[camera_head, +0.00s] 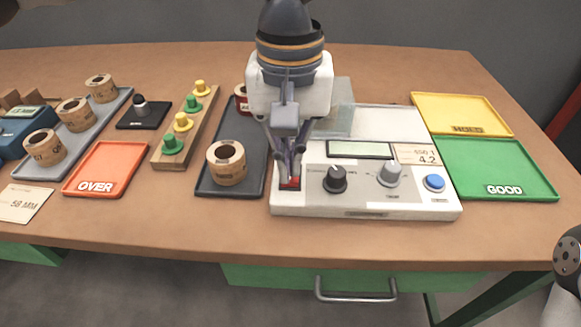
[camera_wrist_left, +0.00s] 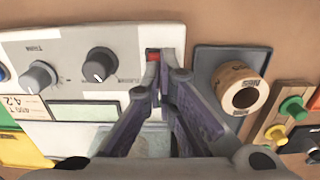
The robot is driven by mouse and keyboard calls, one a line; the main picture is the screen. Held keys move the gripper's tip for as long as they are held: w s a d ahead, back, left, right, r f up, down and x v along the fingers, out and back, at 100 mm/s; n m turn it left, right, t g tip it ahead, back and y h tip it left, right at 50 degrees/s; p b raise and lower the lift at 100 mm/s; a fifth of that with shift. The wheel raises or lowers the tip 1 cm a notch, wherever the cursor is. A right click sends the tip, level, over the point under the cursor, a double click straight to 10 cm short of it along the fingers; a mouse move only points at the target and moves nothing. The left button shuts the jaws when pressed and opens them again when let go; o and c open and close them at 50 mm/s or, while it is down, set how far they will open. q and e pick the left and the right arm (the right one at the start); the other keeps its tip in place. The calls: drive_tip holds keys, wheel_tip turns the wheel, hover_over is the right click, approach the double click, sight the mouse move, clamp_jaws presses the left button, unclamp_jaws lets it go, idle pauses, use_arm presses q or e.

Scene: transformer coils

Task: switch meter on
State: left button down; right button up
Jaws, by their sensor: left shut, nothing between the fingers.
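The meter (camera_head: 365,208) is a white box on the table with a blank grey-green display (camera_head: 360,150), two knobs and a blue button (camera_head: 434,182). A red rocker switch (camera_head: 290,183) is at its left front corner. My left gripper (camera_head: 290,172) points down with closed fingertips right at the red switch and partly hides it. In the left wrist view the fingertips (camera_wrist_left: 158,72) are together beside the red switch (camera_wrist_left: 153,56); I cannot tell if they touch it. My right gripper is not in view; part of my right arm shows at the right edge.
A dark tray (camera_head: 232,190) with a coil (camera_head: 227,163) lies just left of the meter. A wooden rack (camera_head: 168,158) with green and yellow pegs, an orange OVER tray (camera_head: 100,176) and a grey coil tray stand further left. Green (camera_head: 500,150) and yellow (camera_head: 455,103) trays lie right.

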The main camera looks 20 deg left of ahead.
use_arm(q)
drive_tip(key=shift+f, duration=0.8)
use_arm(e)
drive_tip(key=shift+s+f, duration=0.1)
use_arm(q)
drive_tip(key=shift+r+p, duration=2.5)
drive_tip(key=shift+r, duration=1.15)
drive_tip(key=shift+f, duration=0.1)
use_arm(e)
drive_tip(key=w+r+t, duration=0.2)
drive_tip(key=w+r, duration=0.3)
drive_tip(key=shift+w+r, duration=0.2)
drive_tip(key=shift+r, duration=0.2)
